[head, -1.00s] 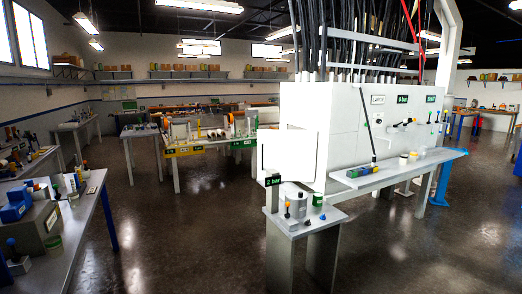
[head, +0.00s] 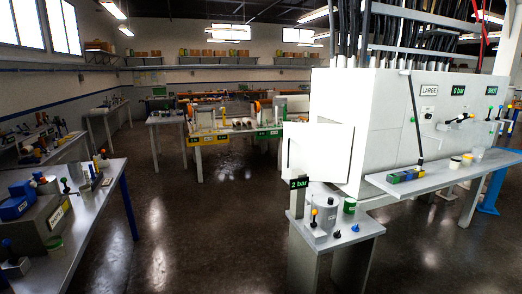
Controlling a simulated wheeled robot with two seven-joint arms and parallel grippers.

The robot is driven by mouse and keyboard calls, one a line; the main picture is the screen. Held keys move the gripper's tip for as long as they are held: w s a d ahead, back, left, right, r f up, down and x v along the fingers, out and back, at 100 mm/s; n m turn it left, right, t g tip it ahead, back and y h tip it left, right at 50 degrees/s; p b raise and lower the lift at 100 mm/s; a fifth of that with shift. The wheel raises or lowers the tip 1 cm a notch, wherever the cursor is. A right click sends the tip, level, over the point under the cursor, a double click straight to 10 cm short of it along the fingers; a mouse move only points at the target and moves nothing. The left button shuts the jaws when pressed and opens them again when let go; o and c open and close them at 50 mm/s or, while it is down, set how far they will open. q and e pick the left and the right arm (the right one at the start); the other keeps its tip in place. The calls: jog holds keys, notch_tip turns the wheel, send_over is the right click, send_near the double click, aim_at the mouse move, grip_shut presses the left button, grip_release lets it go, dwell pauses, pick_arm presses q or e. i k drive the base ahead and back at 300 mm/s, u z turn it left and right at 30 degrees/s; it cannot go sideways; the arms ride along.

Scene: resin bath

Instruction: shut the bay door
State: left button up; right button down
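I cannot tell if this panel is the bay door of the task. Neither of my grippers shows in the head view.
A small grey stand (head: 345,232) with a canister, knobs and a 2 bar sign is in front of the cabinet's left end. A shelf (head: 450,172) runs along its front. A cluttered bench (head: 88,220) is at left. Dark floor (head: 190,230) between is clear.

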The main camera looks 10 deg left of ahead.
aim_at(322, 151)
jog(key=u, duration=0.75)
jog(key=i, duration=3.6)
jog(key=z, duration=1.15)
